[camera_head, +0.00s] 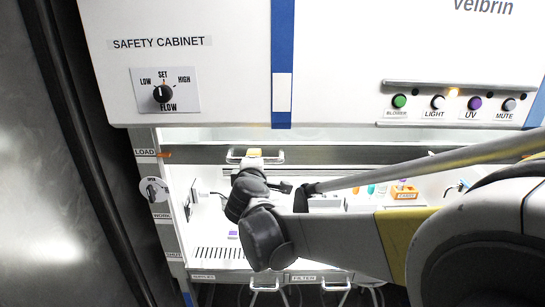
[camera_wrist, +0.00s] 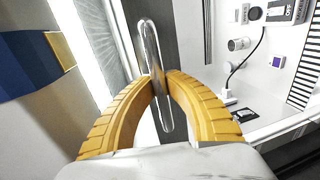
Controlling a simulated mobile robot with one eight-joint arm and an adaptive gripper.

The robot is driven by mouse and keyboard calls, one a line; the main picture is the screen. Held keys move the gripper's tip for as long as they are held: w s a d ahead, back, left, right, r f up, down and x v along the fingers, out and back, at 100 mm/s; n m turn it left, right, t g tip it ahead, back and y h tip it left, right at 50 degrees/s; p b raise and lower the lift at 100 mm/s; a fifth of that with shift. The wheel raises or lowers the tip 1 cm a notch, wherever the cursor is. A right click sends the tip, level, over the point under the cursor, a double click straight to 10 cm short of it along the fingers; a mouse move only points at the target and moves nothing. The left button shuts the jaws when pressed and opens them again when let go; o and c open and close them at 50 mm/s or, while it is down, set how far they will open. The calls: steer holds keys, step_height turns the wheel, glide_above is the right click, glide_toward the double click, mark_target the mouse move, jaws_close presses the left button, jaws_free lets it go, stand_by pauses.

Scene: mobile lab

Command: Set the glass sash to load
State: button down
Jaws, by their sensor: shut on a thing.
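The glass sash of the safety cabinet shows in the head view as a dark lower rail (camera_head: 340,155) across the top of the opening. Its left end is about level with the LOAD label (camera_head: 145,152), where a small orange mark (camera_head: 165,155) shows. A metal bar handle (camera_wrist: 153,70) stands on the rail in the wrist view. My gripper (camera_wrist: 166,82) has its yellow ribbed fingers shut around this handle. In the head view the gripper (camera_head: 254,153) is at the rail, left of centre, mostly hidden behind my wrist. The glass pane itself is hard to make out.
The WORK label (camera_head: 162,216) sits lower on the left post. Above the opening are a flow knob (camera_head: 163,94) and a row of buttons (camera_head: 455,103). Inside, an orange rack (camera_head: 404,192) stands at the right. My arm crosses the opening's right half.

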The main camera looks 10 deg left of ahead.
steer(key=c, duration=1.4)
jaws_free()
steer(key=shift+s, duration=0.1)
steer(key=v, duration=1.2)
steer(key=shift+r, duration=0.1)
